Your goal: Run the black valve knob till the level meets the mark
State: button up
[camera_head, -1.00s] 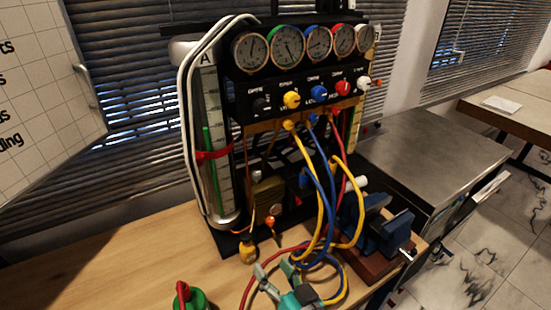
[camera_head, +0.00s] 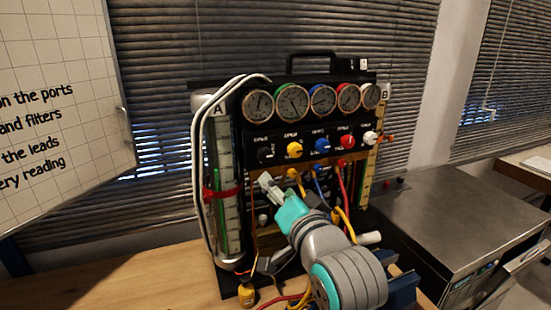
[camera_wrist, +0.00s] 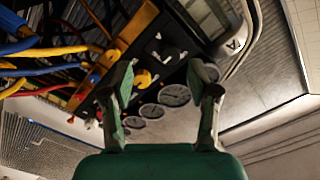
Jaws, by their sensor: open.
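The black valve knob (camera_head: 265,152) is at the left end of the knob row on the rig's black panel, beside the yellow knob (camera_head: 295,150). The upright tube marked A (camera_head: 225,150) stands at the rig's left. A green column (camera_head: 217,178) shows in it, with its top above a red band (camera_head: 222,193). I cannot tell fine level readings. My gripper (camera_head: 268,194) is open and empty, below the black knob and in front of the rig. In the wrist view my gripper's fingers (camera_wrist: 165,75) are spread toward the panel, with the yellow knob (camera_wrist: 142,78) between them.
Several round gauges (camera_head: 322,100) sit above the knobs. Yellow, blue and red hoses (camera_head: 342,185) hang at right, close to my arm. White tubing (camera_head: 198,170) loops beside tube A. A small yellow-bodied item (camera_head: 246,294) is on the bench.

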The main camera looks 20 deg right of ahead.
aim_at(266, 157)
jog(key=w+r, duration=0.1)
jog(key=w, duration=0.2)
jog(key=w+r, duration=0.1)
jog(key=w, duration=0.6)
jog(key=shift+w+d+r, duration=0.2)
jog(key=shift+d+r, duration=0.1)
jog(key=shift+r, duration=0.1)
jog(key=shift+c, duration=0.2)
grip_shut()
